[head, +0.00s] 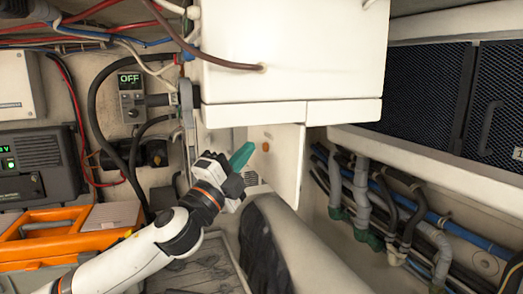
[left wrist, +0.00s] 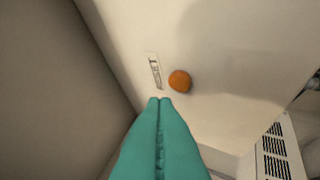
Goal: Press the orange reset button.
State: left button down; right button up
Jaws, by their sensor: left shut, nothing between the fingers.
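The orange reset button (left wrist: 179,81) is a small round knob on a pale panel (left wrist: 230,70) in the left wrist view. In the head view the button (head: 265,147) shows small on the white panel below the cabinet. My left gripper (head: 243,155) has teal fingers, shut and empty. In the left wrist view its fingertips (left wrist: 160,101) appear just below and left of the button. I cannot tell the exact gap, but no contact shows. A small label (left wrist: 155,70) is left of the button. My right gripper is not in view.
A white cabinet (head: 290,50) overhangs the panel. A vented white box (left wrist: 275,150) stands at lower right in the wrist view. An orange case (head: 60,235) and a grey unit (head: 38,160) are at left. Hoses (head: 360,190) run along the right.

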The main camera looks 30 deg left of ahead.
pick_arm(q)
jog(key=shift+a, duration=0.1)
jog(key=s+a+b, duration=0.3)
jog(key=b, duration=0.1)
jog(key=shift+s+r, duration=0.3)
jog(key=shift+s, duration=0.1)
dwell(0.8)
